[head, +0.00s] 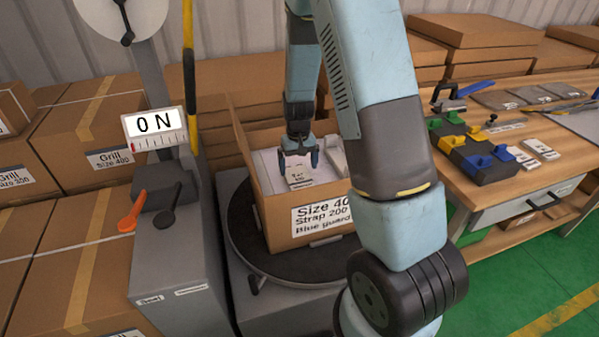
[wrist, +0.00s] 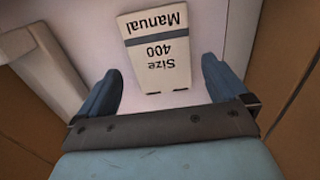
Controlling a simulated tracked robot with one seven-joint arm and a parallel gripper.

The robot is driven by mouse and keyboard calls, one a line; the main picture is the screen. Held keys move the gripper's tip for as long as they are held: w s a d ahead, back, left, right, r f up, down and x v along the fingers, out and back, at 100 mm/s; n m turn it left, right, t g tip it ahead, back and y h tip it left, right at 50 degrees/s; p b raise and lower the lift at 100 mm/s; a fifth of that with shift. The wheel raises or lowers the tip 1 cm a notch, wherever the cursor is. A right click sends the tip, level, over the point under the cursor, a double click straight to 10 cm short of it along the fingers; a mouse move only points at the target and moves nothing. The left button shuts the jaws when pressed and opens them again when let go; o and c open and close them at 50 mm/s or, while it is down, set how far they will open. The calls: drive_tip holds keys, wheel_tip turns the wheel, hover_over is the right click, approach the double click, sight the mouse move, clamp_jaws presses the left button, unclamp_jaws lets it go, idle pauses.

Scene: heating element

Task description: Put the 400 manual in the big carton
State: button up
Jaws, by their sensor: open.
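The big carton (head: 285,225) stands open on a round dark turntable, with a label reading Size 40, Strap 200, Blue guard, partly hidden by my arm. The 400 manual (wrist: 157,50) lies inside on the carton's pale inner surface; in the wrist view its print reads Size 400 Manual, upside down. The manual also shows in the head view (head: 299,174). My gripper (head: 299,160) is inside the carton, pointing down. In the wrist view my gripper (wrist: 160,85) is open, its two blue fingers on either side of the manual's near end with gaps, touching neither side.
A workbench (head: 520,165) with coloured blocks is at the right. Stacked cartons (head: 90,130) fill the left and back.

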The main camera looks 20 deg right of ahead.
sight(298, 177)
drive_tip(key=s+r+t, duration=0.1)
drive_tip(key=s+r, duration=0.5)
drive_tip(key=r, duration=0.7)
drive_tip(key=s+r+t, duration=0.2)
drive_tip(key=s+r, duration=0.3)
drive_tip(key=r, duration=0.8)
drive_tip(key=s+r+t, duration=0.1)
drive_tip(key=s+r, duration=0.3)
drive_tip(key=s, duration=0.4)
drive_tip(key=s+r+t, duration=0.1)
drive_tip(key=s+r, duration=0.3)
drive_tip(key=s, duration=0.4)
drive_tip(key=shift+d+r+t, duration=0.2)
drive_tip(key=shift+d+t, duration=0.1)
drive_tip(key=shift+s, duration=0.1)
